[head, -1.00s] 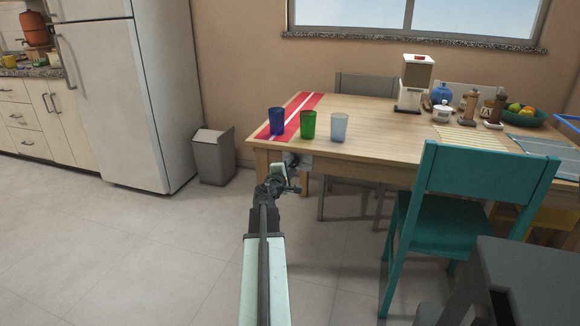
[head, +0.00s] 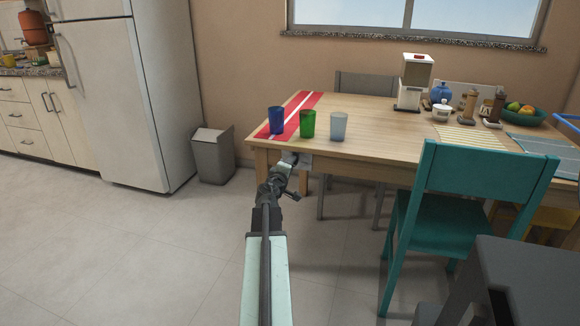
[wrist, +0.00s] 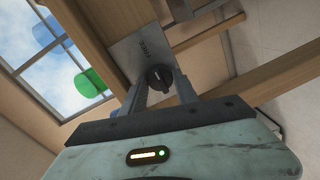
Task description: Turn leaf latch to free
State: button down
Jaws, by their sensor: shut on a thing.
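The leaf latch (wrist: 159,76) is a dark round knob on a grey metal plate (wrist: 138,50) under the table edge, in the wrist view. Which way the knob points is hard to tell. In the head view my gripper (head: 290,162) is under the table's near left corner. The plate shows there as a small grey patch (head: 304,161), and the knob is hidden.
The wooden table (head: 380,148) bears a blue cup (head: 276,121), a green cup (head: 307,124) and a pale cup (head: 338,127) near its edge. A teal chair (head: 460,210) stands right of my arm. A grey bin (head: 212,157) stands left; the floor between is clear.

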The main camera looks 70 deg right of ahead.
jog(key=c, duration=0.9)
grip_release()
jog(key=a, duration=0.7)
jog(key=shift+s+a+r+p, duration=0.25)
jog(key=shift+a+r+p, duration=0.1)
jog(key=shift+a, duration=0.05)
